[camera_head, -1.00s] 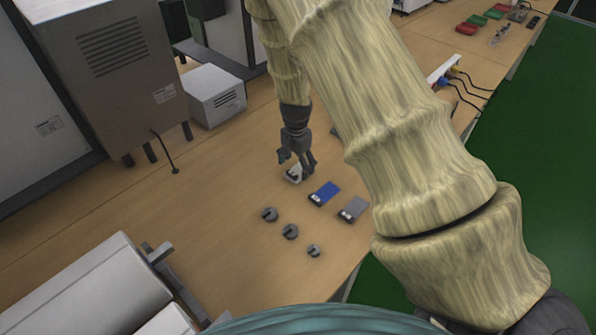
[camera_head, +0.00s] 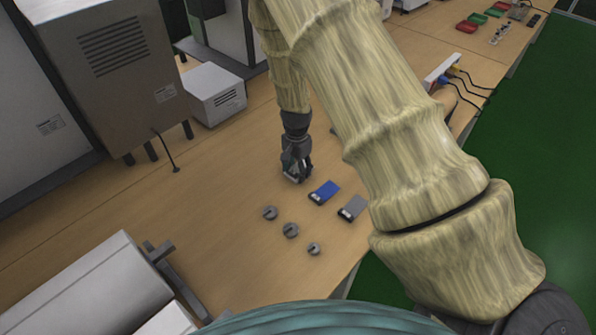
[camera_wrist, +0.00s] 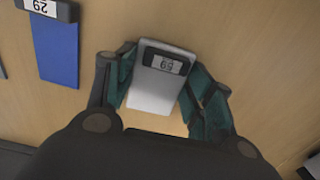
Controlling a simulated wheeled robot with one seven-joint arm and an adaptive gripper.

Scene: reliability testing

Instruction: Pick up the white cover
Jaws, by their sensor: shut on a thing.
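The white cover (camera_wrist: 156,90) is a flat pale piece with a black label frame at one end, which appears to read 59. In the wrist view it lies between the two fingers of my gripper (camera_wrist: 158,85), which are closed against its sides. In the head view my gripper (camera_head: 296,172) is low at the table, and only a small pale bit of the white cover (camera_head: 293,179) shows under the fingers. I cannot tell whether the cover is clear of the table.
A blue cover (camera_head: 324,192) and a grey cover (camera_head: 353,208) lie to the right of my gripper. Several small grey round pieces (camera_head: 290,230) lie in front. A white box (camera_head: 213,95) and a large metal cabinet (camera_head: 110,70) stand behind left.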

